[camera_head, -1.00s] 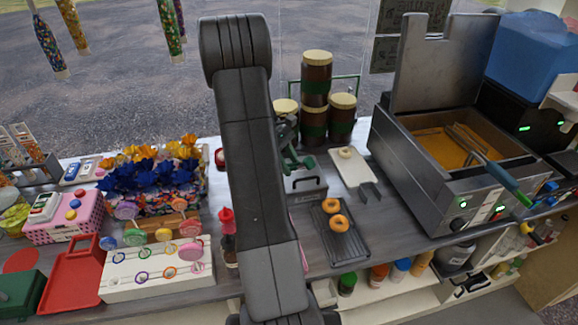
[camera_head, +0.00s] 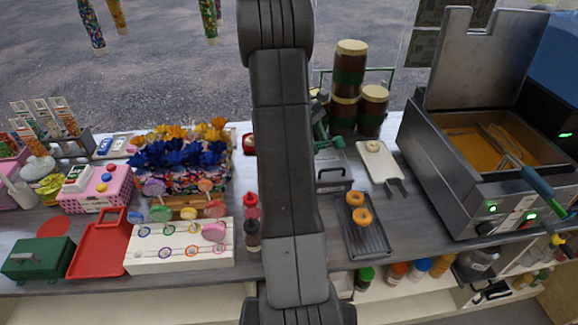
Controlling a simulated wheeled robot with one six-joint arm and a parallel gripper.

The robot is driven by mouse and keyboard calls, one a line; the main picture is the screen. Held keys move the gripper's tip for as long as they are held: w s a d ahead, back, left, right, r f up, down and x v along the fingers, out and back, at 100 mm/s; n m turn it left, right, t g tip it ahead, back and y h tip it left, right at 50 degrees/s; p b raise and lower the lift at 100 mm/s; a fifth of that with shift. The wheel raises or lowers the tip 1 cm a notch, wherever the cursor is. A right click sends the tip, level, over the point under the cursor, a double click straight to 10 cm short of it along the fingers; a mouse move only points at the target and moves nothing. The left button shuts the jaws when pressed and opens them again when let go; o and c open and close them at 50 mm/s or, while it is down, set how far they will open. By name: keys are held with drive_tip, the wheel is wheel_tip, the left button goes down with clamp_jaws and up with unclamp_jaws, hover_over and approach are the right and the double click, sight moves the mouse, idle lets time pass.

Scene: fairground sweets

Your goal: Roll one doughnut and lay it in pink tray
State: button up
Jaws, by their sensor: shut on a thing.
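Two golden doughnuts lie on a dark draining rack (camera_head: 374,242) right of my arm: a rear one (camera_head: 355,198) and a front one (camera_head: 362,216). A paler ring (camera_head: 373,146) lies on a white board (camera_head: 383,170) farther back. My arm stands upright through the middle of the view. My gripper does not show; the arm may hide it, so I cannot see what is in its jaws. No pink tray can be made out in the current view; the strip of counter behind my arm is hidden.
A fryer (camera_head: 460,195) with orange oil stands at the right. A red tray (camera_head: 97,250), a white lollipop stand (camera_head: 180,262), a pink checked box (camera_head: 97,196) and red and dark bottles (camera_head: 252,208) stand left of my arm. Dark jars (camera_head: 371,112) are stacked behind.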

wheel_tip(320, 180, down, 10)
drive_tip(key=b, duration=0.5)
drive_tip(key=shift+a, duration=0.15)
drive_tip(key=shift+r, duration=0.15)
drive_tip(key=c, duration=0.6)
drive_tip(key=shift+o, duration=0.2)
